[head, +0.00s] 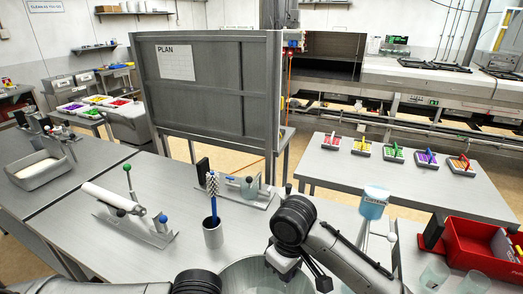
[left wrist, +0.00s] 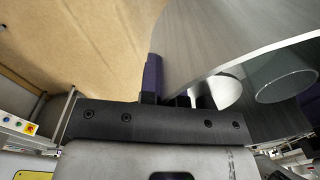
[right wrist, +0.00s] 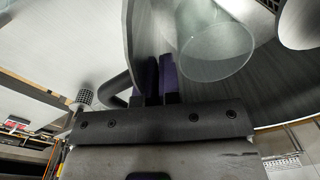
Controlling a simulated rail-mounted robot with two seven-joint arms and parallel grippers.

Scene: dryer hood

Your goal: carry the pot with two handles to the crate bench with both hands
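The metal pot (head: 240,276) stands at the bottom middle of the head view, partly cut off and covered by my arms. My right gripper (right wrist: 160,78) is at its rim. Its two purple fingers are close together beside the pot wall, and a dark curved handle (right wrist: 116,88) runs up to them. My left gripper (left wrist: 165,82) is at the opposite side of the rim, with a purple finger and dark parts against the wall. Whether either gripper closes on a handle is hidden. A red crate (head: 470,246) sits on a bench at the right.
A bench behind carries several coloured trays (head: 394,153).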

